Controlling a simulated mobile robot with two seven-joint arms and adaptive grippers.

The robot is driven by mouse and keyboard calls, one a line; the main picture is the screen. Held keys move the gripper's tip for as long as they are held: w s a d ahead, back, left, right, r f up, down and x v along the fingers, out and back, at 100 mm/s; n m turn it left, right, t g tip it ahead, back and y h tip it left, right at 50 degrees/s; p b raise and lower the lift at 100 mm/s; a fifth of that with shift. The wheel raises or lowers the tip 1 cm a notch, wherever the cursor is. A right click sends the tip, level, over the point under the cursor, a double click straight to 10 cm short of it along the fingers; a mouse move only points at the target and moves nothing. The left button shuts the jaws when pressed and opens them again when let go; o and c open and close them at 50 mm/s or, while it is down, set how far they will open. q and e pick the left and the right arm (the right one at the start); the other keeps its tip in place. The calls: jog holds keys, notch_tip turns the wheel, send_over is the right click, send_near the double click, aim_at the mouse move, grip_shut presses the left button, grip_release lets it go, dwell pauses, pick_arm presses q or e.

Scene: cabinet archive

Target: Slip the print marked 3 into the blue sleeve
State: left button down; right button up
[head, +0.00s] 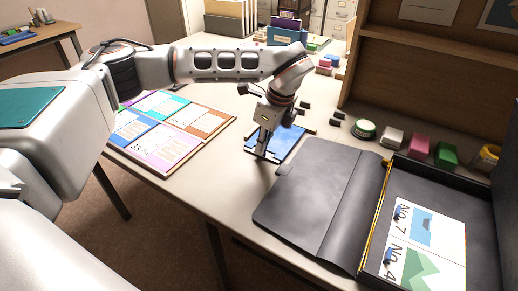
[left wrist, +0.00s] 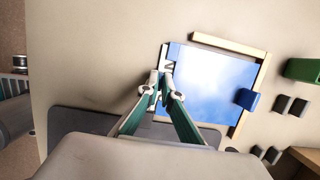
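The blue sleeve (head: 292,143) lies flat on the table, left of the dark folder flap; it also shows in the left wrist view (left wrist: 215,85). A narrow white strip with a dark mark (left wrist: 166,60) shows at the sleeve's left edge in the left wrist view. It may be a print's edge, but I cannot read a 3. My left gripper (head: 262,153) points down at the sleeve's near left edge. Its fingertips (left wrist: 162,88) are close together beside the strip; whether they grip it is unclear. My right gripper is not in view.
An open black box (head: 377,215) at the right holds prints marked No. 7 (head: 422,226) and No. 4 (head: 420,268). A board with coloured sheets (head: 207,143) lies at left. A light wooden corner guide (left wrist: 232,44) borders the sleeve.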

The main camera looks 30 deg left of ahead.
pick_arm(q)
jog(key=shift+w, duration=0.6)
dwell(0.9)
jog(key=shift+s+f, duration=0.1)
jog(key=c, duration=2.2)
grip_release()
jog(key=shift+p+v, duration=1.5)
jog(key=shift+v, duration=0.4)
jog(key=p+v, duration=0.2)
jog(key=v, duration=0.1)
